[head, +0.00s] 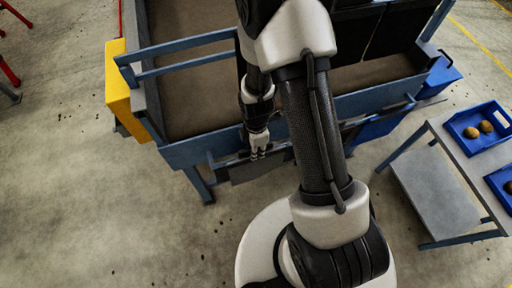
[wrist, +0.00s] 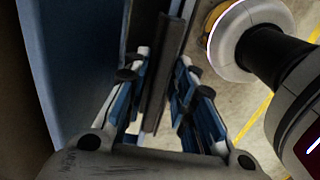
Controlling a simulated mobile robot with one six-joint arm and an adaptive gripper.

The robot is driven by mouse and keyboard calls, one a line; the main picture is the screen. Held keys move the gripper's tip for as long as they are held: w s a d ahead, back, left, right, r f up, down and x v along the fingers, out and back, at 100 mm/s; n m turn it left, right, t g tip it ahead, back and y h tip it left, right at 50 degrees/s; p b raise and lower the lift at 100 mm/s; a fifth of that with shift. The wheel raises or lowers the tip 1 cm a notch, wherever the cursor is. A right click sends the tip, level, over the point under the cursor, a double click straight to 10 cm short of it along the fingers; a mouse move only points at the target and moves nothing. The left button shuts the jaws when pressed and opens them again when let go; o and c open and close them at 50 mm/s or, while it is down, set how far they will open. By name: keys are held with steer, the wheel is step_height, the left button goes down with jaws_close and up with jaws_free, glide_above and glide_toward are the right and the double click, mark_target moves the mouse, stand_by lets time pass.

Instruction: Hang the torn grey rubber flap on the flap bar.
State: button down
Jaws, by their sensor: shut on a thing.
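My gripper (head: 258,152) is at the front side of the blue grader, pointing down. In the wrist view my gripper (wrist: 162,88) has its two fingers either side of a thin dark strip, the edge of the grey rubber flap (wrist: 153,90), and is shut on it. In the head view the dark grey flap (head: 255,171) shows below the fingers, by the machine's front side. A long bar (head: 375,118) runs along this side, partly hidden by my arm; I cannot tell if it is the flap bar. I cannot tell whether the flap touches it.
The grader's blue frame (head: 190,152) and brown bed lie just behind my gripper. A yellow box (head: 118,90) is at its left end. At right a grey table (head: 440,140) holds blue trays (head: 468,143) with potatoes. The floor at front left is clear.

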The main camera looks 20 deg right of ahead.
steer(key=c, duration=1.3)
jaws_free()
steer(key=shift+r, duration=0.1)
step_height(320, 180, up, 12)
steer(key=shift+f, duration=0.1)
steer(key=s+r+m+t, duration=0.2)
steer(key=s+r+m, duration=0.2)
steer(key=r+m, duration=0.75)
steer(key=s+r+m+t, duration=0.1)
steer(key=s+r+m, duration=0.1)
steer(key=s+r, duration=0.1)
steer(key=s+r+m, duration=0.2)
steer(key=s+r, duration=0.2)
steer(key=r, duration=0.1)
steer(key=s+r+m+t, duration=0.1)
steer(key=s+r+m, duration=0.1)
steer(key=s+r, duration=0.2)
steer(key=shift+m+t, duration=0.25)
steer(key=shift+t, duration=0.05)
